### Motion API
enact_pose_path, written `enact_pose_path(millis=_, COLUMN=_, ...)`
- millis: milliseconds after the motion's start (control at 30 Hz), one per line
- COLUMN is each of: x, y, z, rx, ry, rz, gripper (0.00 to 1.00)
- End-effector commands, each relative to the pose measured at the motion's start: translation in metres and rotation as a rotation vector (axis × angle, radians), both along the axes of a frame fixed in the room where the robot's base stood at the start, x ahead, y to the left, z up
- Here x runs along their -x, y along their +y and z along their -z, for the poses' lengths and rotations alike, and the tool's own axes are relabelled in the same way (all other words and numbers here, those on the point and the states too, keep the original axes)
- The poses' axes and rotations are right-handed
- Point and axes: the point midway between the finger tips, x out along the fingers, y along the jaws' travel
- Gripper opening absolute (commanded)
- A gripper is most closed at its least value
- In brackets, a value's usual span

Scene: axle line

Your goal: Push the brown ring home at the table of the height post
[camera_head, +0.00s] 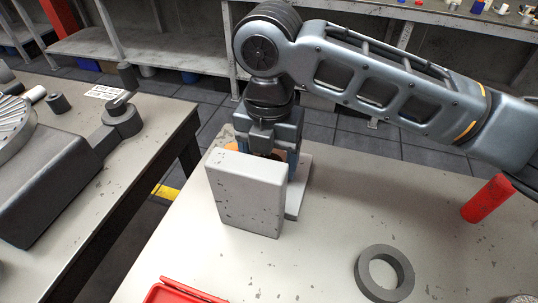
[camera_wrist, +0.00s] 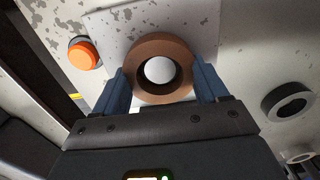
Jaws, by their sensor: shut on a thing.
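In the wrist view the brown ring (camera_wrist: 136,66) is between the two blue fingers of my gripper (camera_wrist: 161,75), which is shut on it. The round pale top of a post (camera_wrist: 159,70) shows inside the ring's hole, with a dark gap around it. How far down the post the ring sits cannot be told. In the head view my gripper (camera_head: 270,143) points down behind an upright grey block (camera_head: 245,195), which hides the ring and post. A light grey base plate (camera_head: 297,200) shows at the block's right.
An orange button (camera_wrist: 83,53) is left of the ring. A dark grey ring (camera_head: 384,273) lies at the table's front right, with a red cylinder (camera_head: 488,199) beyond it. A red tray (camera_head: 182,292) is at the front edge. Another bench (camera_head: 150,150) stands left across a gap.

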Motion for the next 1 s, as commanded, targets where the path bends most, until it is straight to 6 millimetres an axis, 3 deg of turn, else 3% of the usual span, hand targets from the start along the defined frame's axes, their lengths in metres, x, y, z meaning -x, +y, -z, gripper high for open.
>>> enact_pose_path(millis=167, x=0.000, y=0.000, z=0.004, rx=0.000, ry=-0.001, rz=0.000, gripper=0.36)
enact_pose_path(millis=200, x=0.000, y=0.000, z=0.004, rx=0.000, ry=-0.001, rz=0.000, gripper=0.77)
enact_pose_path(millis=433, x=0.000, y=0.000, z=0.004, rx=0.000, ry=0.000, rz=0.000, gripper=0.99)
enact_pose_path(millis=767, x=0.000, y=0.000, z=-0.001, rx=-0.001, ry=0.000, rz=0.000, gripper=1.00)
enact_pose_path(millis=1000, x=-0.001, y=0.000, z=-0.037, rx=-0.001, ry=-0.003, rz=-0.001, gripper=1.00)
